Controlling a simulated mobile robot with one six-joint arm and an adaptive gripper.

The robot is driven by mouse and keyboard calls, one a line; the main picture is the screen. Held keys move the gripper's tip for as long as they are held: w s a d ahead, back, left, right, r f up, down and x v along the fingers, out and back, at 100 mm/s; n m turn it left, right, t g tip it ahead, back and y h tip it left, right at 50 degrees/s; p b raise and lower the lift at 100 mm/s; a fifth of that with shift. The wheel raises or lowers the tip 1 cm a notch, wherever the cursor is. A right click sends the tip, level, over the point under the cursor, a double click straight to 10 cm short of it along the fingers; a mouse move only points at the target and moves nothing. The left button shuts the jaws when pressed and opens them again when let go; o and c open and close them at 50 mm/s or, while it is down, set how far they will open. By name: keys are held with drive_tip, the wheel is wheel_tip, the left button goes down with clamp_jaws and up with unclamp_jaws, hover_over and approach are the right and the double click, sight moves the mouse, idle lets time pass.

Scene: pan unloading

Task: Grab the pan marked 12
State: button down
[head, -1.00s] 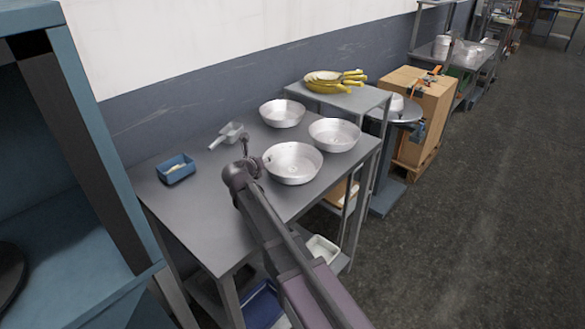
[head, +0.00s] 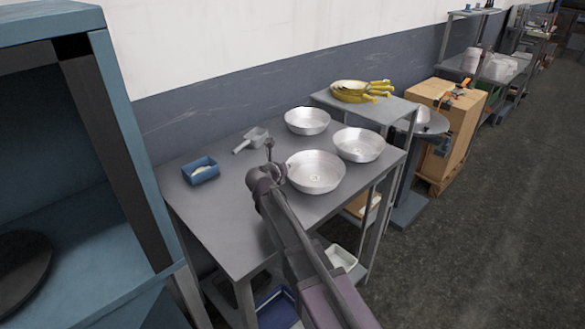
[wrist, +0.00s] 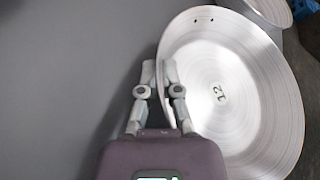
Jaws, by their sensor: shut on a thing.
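The pan marked 12 (wrist: 245,95) is a round silver pan with the label "12" on its inner base, in the wrist view. In the head view it is the nearest of three pans (head: 318,170), at the front of the grey table, and its number is too small to read there. My gripper (wrist: 159,72) is at the pan's left side, shut on its rim, with one finger inside and one outside. In the head view my gripper (head: 270,148) shows at the same rim. Whether the pan is clear of the table cannot be told.
Two more silver pans, one at the back (head: 307,120) and one at the right (head: 360,144), share the grey table (head: 215,225). A scoop (head: 252,139) and a blue tray (head: 201,171) lie left. A blue cabinet (head: 135,150) stands at far left.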

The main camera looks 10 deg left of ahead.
drive_tip(key=shift+r+p, duration=1.4)
drive_tip(key=shift+r, duration=0.15)
drive_tip(key=s+d, duration=0.1)
drive_tip(key=s, duration=0.3)
drive_tip(key=s+d+r+p, duration=0.1)
drive_tip(key=s, duration=0.8)
drive_tip(key=shift+s+d+r+p, duration=0.35)
drive_tip(key=shift+s+d, duration=0.2)
drive_tip(key=shift+s, duration=0.8)
